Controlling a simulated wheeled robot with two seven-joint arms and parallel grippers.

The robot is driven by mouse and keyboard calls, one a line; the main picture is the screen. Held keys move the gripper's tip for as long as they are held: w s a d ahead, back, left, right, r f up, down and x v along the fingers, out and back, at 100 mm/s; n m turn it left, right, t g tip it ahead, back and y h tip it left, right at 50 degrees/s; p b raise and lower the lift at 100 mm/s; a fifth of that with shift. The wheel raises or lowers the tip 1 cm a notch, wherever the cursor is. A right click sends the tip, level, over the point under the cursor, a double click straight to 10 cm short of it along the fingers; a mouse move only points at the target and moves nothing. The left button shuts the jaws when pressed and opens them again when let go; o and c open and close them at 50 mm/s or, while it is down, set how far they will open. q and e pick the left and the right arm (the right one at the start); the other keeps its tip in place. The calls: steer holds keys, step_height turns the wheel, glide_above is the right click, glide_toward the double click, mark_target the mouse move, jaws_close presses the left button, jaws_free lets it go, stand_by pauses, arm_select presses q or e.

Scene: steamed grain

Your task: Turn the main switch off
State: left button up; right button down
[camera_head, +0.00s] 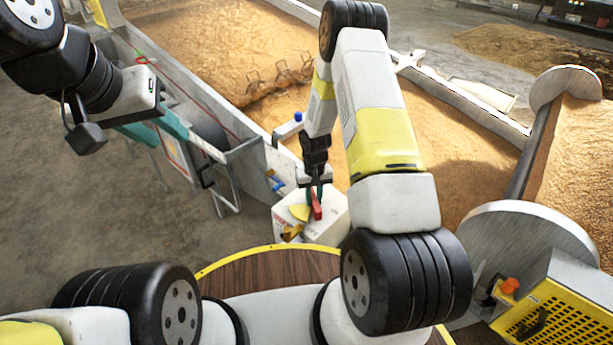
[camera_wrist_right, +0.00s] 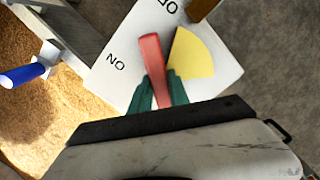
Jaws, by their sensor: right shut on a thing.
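The main switch is a white box (camera_head: 333,222) below my right gripper, with a red lever (camera_head: 316,205) and a yellow sector on top. In the right wrist view, the red lever (camera_wrist_right: 151,60) stands between the green fingertips of my right gripper (camera_wrist_right: 165,92). The gripper is shut on it. "ON" lettering (camera_wrist_right: 116,62) is left of the lever; another label, partly cut off, is at the top edge. The yellow sector (camera_wrist_right: 192,56) is right of the lever.
A grain-filled trough (camera_head: 200,40) with grey metal walls lies behind the switch. A blue-handled part (camera_wrist_right: 22,76) sticks out left of the box in the wrist view. A yellow grated machine (camera_head: 550,318) stands at the right. Bare floor lies at left.

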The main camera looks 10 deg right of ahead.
steer(key=m, duration=0.5)
steer(key=shift+w+a+m, duration=0.1)
steer(key=shift+a+m, duration=0.15)
steer(key=shift+m, duration=0.05)
steer(key=m, duration=0.5)
steer(key=shift+w+a, duration=0.1)
steer(key=shift+a, duration=0.1)
steer(key=shift+m, duration=0.4)
steer(key=c, duration=1.2)
jaws_free()
steer(key=shift+c, duration=0.2)
steer(key=shift+r, duration=0.1)
steer(key=shift+r, duration=3.85)
